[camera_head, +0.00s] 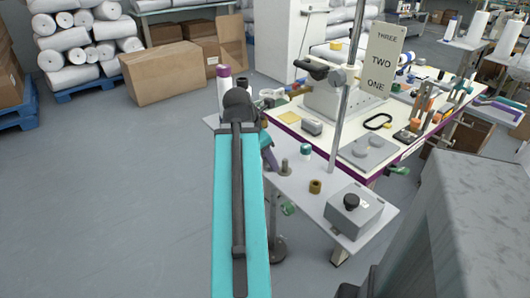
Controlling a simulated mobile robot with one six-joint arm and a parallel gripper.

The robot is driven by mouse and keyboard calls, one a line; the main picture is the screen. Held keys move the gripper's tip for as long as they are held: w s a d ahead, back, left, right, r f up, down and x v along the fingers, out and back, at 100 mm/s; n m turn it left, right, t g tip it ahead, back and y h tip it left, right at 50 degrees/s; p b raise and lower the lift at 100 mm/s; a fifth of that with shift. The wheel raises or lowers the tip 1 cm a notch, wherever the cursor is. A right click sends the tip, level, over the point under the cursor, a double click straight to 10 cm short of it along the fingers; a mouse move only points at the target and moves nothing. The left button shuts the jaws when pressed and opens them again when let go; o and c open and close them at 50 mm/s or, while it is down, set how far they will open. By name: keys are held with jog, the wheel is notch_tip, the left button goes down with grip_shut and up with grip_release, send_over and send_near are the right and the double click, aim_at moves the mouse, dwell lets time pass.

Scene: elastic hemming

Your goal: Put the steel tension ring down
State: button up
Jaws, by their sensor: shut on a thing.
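I cannot make out the steel tension ring in the head view. My turquoise arm link rises through the middle of the picture and covers part of the white table's left end. My gripper does not show; it is hidden beyond or behind this link, so I cannot see what is between its jaws. A small bluish-purple part shows just right of the link, but I cannot tell what it is. On the near white table top (340,178) stand a short grey peg (284,168), a small brass-coloured cylinder (315,187) and a teal-and-white spool (305,151).
A grey box with a black knob (352,210) stands at the near table corner. Behind are a grey plate (368,151), a black loop (378,121), a sewing machine (340,95) and a pole with a sign (384,58). Cartons (165,73) stand back left; the left floor is clear.

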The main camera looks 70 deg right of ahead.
jog(key=shift+w+d+r+p, duration=0.1)
jog(key=shift+d+r+p, duration=0.15)
jog(key=shift+p, duration=0.8)
jog(key=p, duration=0.2)
jog(key=d+p, duration=0.1)
jog(key=p, duration=0.2)
jog(key=shift+w, duration=0.25)
jog(key=p, duration=0.4)
jog(key=d+p, duration=0.1)
jog(key=p, duration=0.3)
jog(key=shift+w+f, duration=0.15)
jog(key=shift+w, duration=0.1)
jog(key=shift+w+d+f, duration=0.1)
jog(key=shift+d+f, duration=0.05)
jog(key=shift+d, duration=0.05)
jog(key=w+d+p, duration=0.1)
jog(key=w+d, duration=0.1)
jog(key=d, duration=0.1)
jog(key=w+d+f+p, duration=0.1)
jog(key=d, duration=0.3)
jog(key=w+d+p, duration=0.1)
jog(key=w+d, duration=0.1)
jog(key=d, duration=0.2)
jog(key=shift+w+d+f, duration=0.15)
jog(key=shift+w+d, duration=0.1)
jog(key=shift+w, duration=0.1)
jog(key=shift+f+p, duration=0.1)
jog(key=shift+p, duration=0.2)
jog(key=shift+f+p, duration=0.65)
jog(key=shift+f, duration=1.05)
